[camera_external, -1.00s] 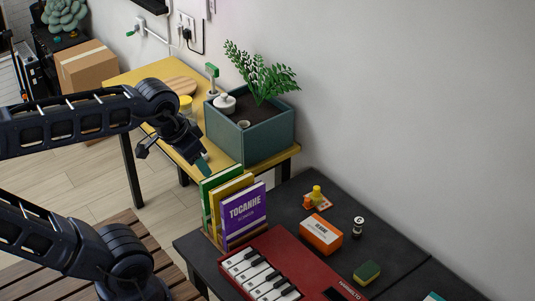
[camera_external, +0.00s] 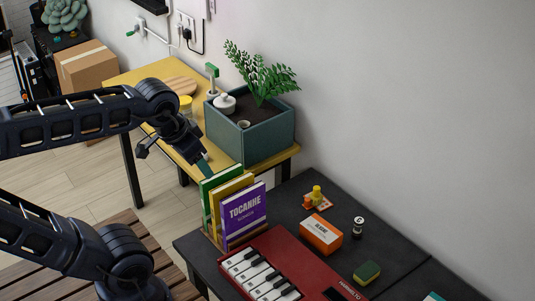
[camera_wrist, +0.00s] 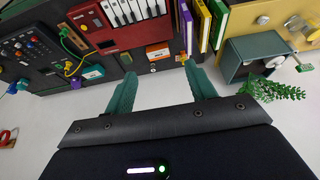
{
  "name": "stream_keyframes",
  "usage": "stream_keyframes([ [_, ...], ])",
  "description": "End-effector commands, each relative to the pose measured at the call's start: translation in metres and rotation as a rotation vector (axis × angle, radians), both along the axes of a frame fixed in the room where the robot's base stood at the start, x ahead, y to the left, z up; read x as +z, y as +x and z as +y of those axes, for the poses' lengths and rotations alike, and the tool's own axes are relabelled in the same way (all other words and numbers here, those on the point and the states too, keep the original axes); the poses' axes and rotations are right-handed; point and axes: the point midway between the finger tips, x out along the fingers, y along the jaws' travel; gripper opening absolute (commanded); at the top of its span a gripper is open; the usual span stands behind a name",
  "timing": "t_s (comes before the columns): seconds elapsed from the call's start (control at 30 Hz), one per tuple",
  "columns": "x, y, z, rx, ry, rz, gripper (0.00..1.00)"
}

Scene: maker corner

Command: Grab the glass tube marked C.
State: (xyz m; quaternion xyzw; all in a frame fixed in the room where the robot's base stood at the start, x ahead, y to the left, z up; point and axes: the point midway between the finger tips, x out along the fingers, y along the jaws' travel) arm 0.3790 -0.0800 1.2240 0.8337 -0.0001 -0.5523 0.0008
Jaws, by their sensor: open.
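The glass tube marked C (camera_external: 358,226) is a small jar-like tube with a dark cap and a dark letter on a pale label. It stands on the black table, right of the orange box. In the wrist view a tiny pale thing near the orange box may be this tube, but it is too small to be sure. My gripper (camera_external: 205,168) is open and empty, with teal fingers, above the upright books and far left of the tube. Its fingers (camera_wrist: 161,90) stand wide apart in the wrist view.
The orange box (camera_external: 321,234), a green-yellow sponge (camera_external: 367,272), a small yellow-orange item (camera_external: 317,195) and a red keyboard (camera_external: 268,268) share the black table. Upright books (camera_external: 240,210) stand at its left. A teal planter (camera_external: 262,135) is on the yellow table behind.

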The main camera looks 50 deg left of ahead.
Motion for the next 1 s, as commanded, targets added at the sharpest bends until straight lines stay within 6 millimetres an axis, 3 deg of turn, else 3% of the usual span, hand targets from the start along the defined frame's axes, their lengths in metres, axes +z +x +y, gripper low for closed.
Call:
stream_keyframes([
  [0.23,0.000,0.005,0.000,-0.001,0.005,0.000,0.56],
  [0.37,-0.002,0.025,0.001,-0.007,0.022,-0.002,0.56],
  [0.67,-0.017,0.104,-0.001,-0.044,0.081,-0.018,0.56],
  [1.0,-0.053,0.192,-0.008,-0.109,0.123,-0.040,0.56],
])
